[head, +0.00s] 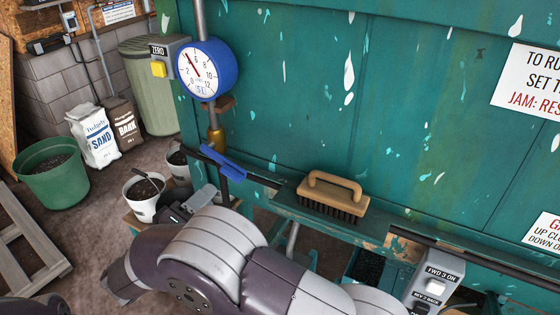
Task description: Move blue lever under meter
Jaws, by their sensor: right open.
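The blue lever (222,162) sits below the round meter (206,68), which has a blue rim and a white dial with a red needle. The lever slants from upper left to lower right, beside a brass fitting (216,138) on the pipe under the meter. My right gripper (190,204) is open, just below and to the left of the lever, and looks apart from it. My right arm hides part of the gripper. My left gripper is not in view.
A wooden brush (332,195) lies on the green ledge right of the lever. A yellow button (158,69) is left of the meter. A white bucket (143,198) stands near the gripper. A switch box (435,280) is at lower right.

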